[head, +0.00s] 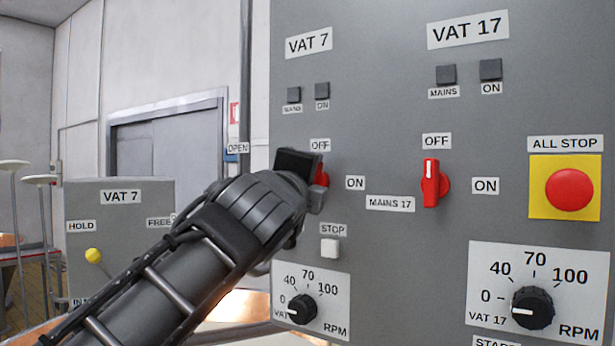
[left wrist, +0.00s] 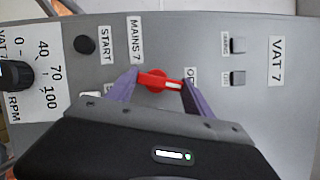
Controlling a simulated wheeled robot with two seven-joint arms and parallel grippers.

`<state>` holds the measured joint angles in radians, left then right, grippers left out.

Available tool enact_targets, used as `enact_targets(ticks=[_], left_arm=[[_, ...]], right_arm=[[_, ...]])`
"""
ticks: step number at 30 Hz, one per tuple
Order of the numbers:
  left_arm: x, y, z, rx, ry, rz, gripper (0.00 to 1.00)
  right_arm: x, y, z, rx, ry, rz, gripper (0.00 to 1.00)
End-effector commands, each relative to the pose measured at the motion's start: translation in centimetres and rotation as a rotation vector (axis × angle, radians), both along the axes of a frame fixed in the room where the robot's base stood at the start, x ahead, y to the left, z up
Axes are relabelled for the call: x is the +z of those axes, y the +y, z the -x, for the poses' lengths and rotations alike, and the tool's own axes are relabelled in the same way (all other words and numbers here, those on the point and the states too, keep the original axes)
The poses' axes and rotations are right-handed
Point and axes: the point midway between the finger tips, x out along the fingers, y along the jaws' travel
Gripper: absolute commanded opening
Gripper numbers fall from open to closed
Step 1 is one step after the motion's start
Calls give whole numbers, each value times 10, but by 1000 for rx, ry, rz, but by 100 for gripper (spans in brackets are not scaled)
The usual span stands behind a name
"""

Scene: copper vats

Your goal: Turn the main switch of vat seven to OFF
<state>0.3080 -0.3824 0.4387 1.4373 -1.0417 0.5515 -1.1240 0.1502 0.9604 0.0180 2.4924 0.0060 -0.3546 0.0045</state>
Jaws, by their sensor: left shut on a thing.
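The red main switch of vat 7 (head: 322,173) is mostly hidden behind my left gripper (head: 309,176) in the head view. The left wrist view shows its red handle (left wrist: 152,79) between the purple fingertips of my left gripper (left wrist: 160,80), which is shut on it, one finger near each end. The white mark on the handle points nearly towards the OFF label (left wrist: 190,75), slightly tilted from it. The OFF label (head: 320,145) and ON label (head: 355,183) of vat 7 show in the head view. My right gripper is not in view.
To the right is the similar red switch of vat 17 (head: 431,184), pointing up at its OFF label. A red ALL STOP button (head: 569,187) is further right. The STOP button (head: 330,248) and RPM knob (head: 302,308) sit below my gripper. A grey VAT 7 box (head: 122,215) stands left.

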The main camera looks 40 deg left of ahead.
Motion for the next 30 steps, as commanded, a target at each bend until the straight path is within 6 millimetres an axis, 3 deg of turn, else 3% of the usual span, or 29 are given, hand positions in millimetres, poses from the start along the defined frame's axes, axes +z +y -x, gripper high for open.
enact_targets(ticks=[12,29,30], left_arm=[[2,1,0,1,-4,252,20],[1,2,0,0,-6,294,20],[1,2,0,0,-6,294,62]], right_arm=[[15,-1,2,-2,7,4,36],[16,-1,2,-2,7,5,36],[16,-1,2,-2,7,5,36]])
